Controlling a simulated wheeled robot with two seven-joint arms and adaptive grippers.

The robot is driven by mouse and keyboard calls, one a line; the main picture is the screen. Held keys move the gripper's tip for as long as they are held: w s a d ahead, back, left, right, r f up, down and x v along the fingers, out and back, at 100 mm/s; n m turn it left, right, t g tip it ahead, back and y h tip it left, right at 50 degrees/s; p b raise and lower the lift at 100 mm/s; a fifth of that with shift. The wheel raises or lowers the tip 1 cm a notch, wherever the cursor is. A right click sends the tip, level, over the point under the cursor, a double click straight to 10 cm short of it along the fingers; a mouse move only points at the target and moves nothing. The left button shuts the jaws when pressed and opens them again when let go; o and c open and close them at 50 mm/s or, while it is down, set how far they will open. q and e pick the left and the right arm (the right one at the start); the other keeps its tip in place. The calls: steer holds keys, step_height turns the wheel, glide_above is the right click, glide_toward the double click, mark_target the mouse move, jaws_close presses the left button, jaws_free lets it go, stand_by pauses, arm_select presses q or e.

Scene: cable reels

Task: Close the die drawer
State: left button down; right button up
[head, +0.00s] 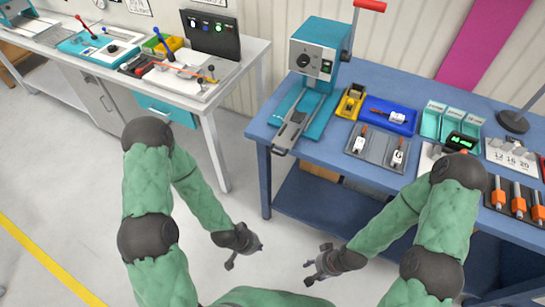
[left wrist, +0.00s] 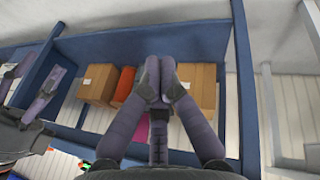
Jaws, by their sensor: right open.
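The die drawer (head: 291,131) is a grey slide with a dark handle at the foot of the teal press (head: 318,54). It is pulled out, and its handle end reaches the front edge of the blue table. My left gripper (head: 248,251) hangs in front of and below the table edge, apart from the drawer. In the left wrist view its fingertips (left wrist: 162,77) meet with nothing held between them. My right gripper (head: 316,266) is open and empty, farther right and also below the table edge. The drawer's inside is too small to make out.
The blue table (head: 262,131) also bears a yellow bin (head: 350,103), a blue tray (head: 389,115) and a grey tray (head: 375,151). Boxes (left wrist: 98,84) stand on its lower shelf. A white bench (head: 210,112) stands at left. The floor between them is clear.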

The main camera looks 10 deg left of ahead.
arm_select(q)
steer(key=w+a+r+m+t+p, duration=0.1)
steer(key=w+a+r+m+t, duration=0.1)
steer(key=w+r+m+t, duration=0.65)
steer(key=w+a+r+m+t+p, duration=0.1)
steer(key=w+r+m+t, duration=0.35)
steer(key=r+m, duration=0.8)
steer(key=b, duration=0.2)
glide_toward(284, 136)
steer(key=f, duration=0.1)
steer(key=s+f, duration=0.1)
steer(key=shift+s+a+f+h, duration=0.3)
steer(key=shift+s+a+h, duration=0.05)
steer(key=shift+h, duration=0.05)
steer(key=shift+w, duration=0.1)
steer(key=b+x, duration=0.3)
steer(key=x, duration=0.1)
steer(key=r+b+x, duration=0.1)
steer(key=b+x, duration=0.2)
steer(key=x, duration=0.1)
steer(key=b+x, duration=0.2)
steer(key=x, duration=0.2)
steer(key=shift+w+d+r+b, duration=0.15)
steer(key=shift+w+r+b, duration=0.15)
steer(key=shift+w+b, duration=0.15)
steer(key=shift+w+d, duration=0.1)
steer(key=shift+w, duration=0.2)
steer(key=shift+r, duration=0.35)
